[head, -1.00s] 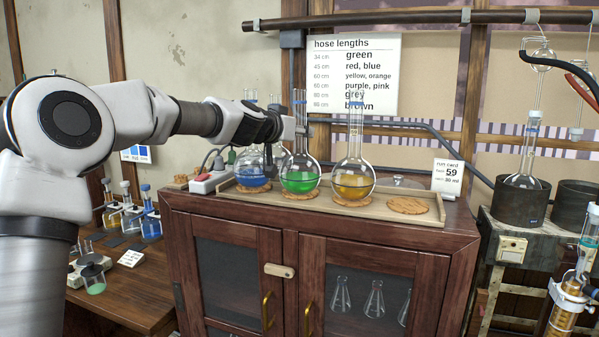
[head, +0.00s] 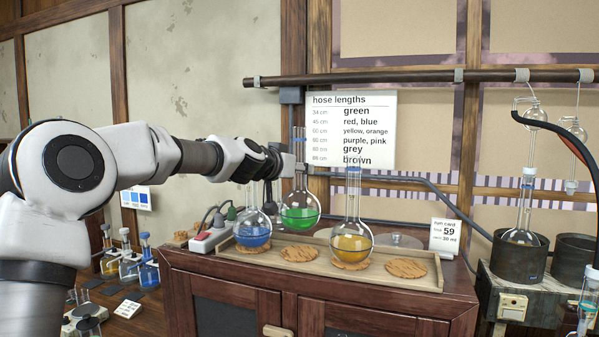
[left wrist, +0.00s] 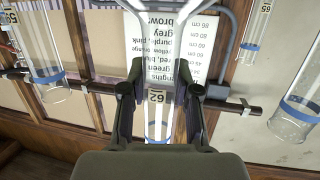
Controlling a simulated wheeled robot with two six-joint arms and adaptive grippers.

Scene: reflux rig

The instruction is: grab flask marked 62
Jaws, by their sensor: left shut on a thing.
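A round-bottomed flask with green liquid (head: 300,215) hangs upright above the tray, clear of the cork ring below it. My left gripper (head: 298,152) is shut on its long neck. In the left wrist view the neck stands between the two fingers (left wrist: 160,110), and a small tag on it (left wrist: 157,96) looks to read 62. A blue flask (head: 253,232) stands at the left of the tray and a yellow flask (head: 351,237) stands right of the middle. My right gripper is not in view.
The wooden tray (head: 436,286) lies on a cabinet (head: 215,270), with two bare cork rings (head: 299,253) (head: 406,267). A red-switched power strip (head: 210,238) is at its left. A run card (head: 444,237) stands at the right, near a dark heating pot (head: 517,257).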

